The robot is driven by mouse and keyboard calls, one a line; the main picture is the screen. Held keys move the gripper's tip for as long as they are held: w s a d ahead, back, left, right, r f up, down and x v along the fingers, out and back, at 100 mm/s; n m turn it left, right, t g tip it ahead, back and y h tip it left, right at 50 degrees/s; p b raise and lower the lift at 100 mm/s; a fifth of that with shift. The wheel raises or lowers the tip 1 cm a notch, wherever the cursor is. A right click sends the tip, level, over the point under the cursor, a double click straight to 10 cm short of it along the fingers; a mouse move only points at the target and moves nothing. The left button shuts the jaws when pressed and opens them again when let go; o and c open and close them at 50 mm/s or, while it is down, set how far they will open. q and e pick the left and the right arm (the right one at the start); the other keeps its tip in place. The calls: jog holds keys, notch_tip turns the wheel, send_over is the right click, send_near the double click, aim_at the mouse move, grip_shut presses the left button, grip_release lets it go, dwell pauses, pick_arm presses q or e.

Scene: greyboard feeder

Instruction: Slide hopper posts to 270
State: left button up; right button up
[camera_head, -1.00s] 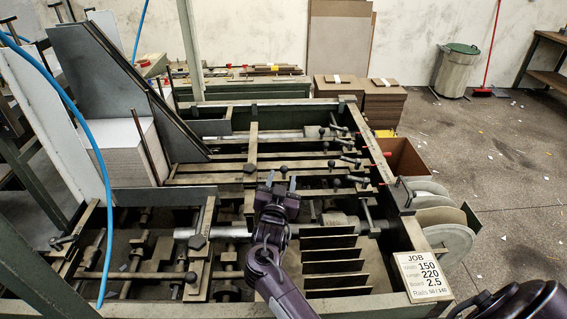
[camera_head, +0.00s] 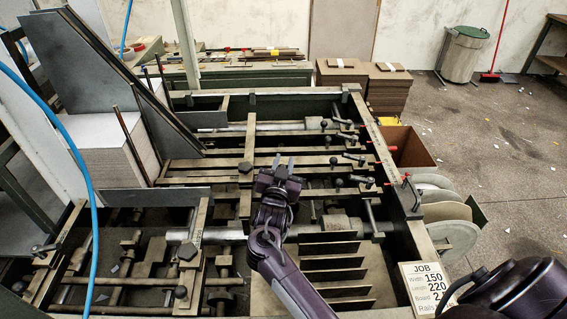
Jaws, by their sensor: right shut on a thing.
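My right gripper (camera_head: 283,163) is over the middle of the feeder, at the front long crossbar (camera_head: 210,181). Its fingers are close together on a small dark knob, which they mostly hide. Another dark knob (camera_head: 245,167) stands just left of it on the lengthwise rail. Tall dark hopper plates (camera_head: 95,65) lean at the left beside a white board stack (camera_head: 100,140). I cannot tell clearly which parts are the hopper posts. A job card (camera_head: 428,283) at the front right reads width 150, length 220. My left gripper is not in view.
Several clamp handles (camera_head: 352,158) with dark knobs line the right side near the red-tipped rods. A blue hose (camera_head: 85,190) hangs at the left. Brown board stacks (camera_head: 388,90) stand behind the feeder.

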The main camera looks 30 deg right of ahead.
jog(key=shift+d, duration=0.1)
grip_shut()
jog(key=d, duration=0.1)
jog(key=s+d, duration=0.1)
jog(key=d, duration=0.1)
jog(key=s+d+p, duration=0.1)
jog(key=shift+s+d, duration=0.15)
jog(key=shift+d, duration=0.25)
jog(key=shift+o, duration=2.2)
grip_release()
jog(key=shift+o, duration=1.1)
jog(key=shift+d, duration=0.2)
jog(key=shift+o, duration=0.5)
jog(key=shift+d+f, duration=0.1)
jog(key=shift+f, duration=0.05)
pick_arm(q)
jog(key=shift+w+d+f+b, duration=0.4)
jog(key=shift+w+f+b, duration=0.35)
jog(key=shift+b, duration=0.5)
pick_arm(e)
jog(key=v, duration=0.7)
jog(key=shift+s+a, duration=0.25)
jog(key=shift+a, duration=0.05)
